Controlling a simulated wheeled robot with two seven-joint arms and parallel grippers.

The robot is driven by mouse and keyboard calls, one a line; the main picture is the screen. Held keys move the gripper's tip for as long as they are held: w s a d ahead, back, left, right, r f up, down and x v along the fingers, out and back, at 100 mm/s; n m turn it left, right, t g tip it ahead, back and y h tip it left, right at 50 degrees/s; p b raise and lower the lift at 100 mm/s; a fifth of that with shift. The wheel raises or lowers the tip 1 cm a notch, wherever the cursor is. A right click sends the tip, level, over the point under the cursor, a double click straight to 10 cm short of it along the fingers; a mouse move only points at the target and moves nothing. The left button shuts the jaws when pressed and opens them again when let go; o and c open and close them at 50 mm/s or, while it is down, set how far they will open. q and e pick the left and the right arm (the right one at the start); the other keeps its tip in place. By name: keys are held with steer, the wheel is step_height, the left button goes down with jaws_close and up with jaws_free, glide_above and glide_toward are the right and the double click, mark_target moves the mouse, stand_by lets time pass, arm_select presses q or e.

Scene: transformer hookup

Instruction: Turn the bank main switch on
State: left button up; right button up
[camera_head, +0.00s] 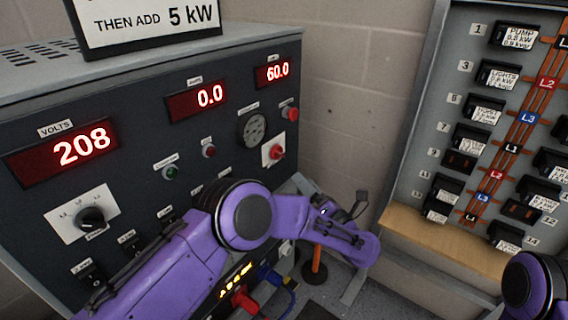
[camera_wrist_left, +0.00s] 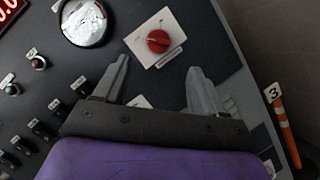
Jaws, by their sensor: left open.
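A red rotary knob (camera_head: 277,152) on a white plate sits on the right part of the dark panel front, below a round gauge. It also shows in the left wrist view as the red knob (camera_wrist_left: 158,41), at the top middle. I cannot read a label on it. My left gripper (camera_head: 342,209) is in front of the panel, lower and to the right of the knob in the head view. In the left wrist view the left gripper (camera_wrist_left: 160,70) is open and empty, with the knob beyond its fingertips. My right gripper is out of view; only part of my right arm shows.
The panel has red displays (camera_head: 80,148), a black selector knob (camera_head: 91,218) and several small switches (camera_head: 92,271). A breaker panel (camera_head: 412,168) stands at right. Red and blue plugs (camera_head: 243,299) are below my left arm. An orange post (camera_head: 315,262) stands nearby.

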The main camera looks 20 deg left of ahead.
mark_target(281, 155)
arm_select(q)
steer(key=p+x, duration=0.2)
steer(key=x, duration=0.7)
steer(key=shift+w+a+r, duration=0.1)
steer(key=shift+a+r, duration=0.05)
steer(key=shift+a, duration=0.25)
steer(key=shift+w+a, duration=0.25)
steer(key=shift+a, duration=0.05)
steer(key=c, duration=1.1)
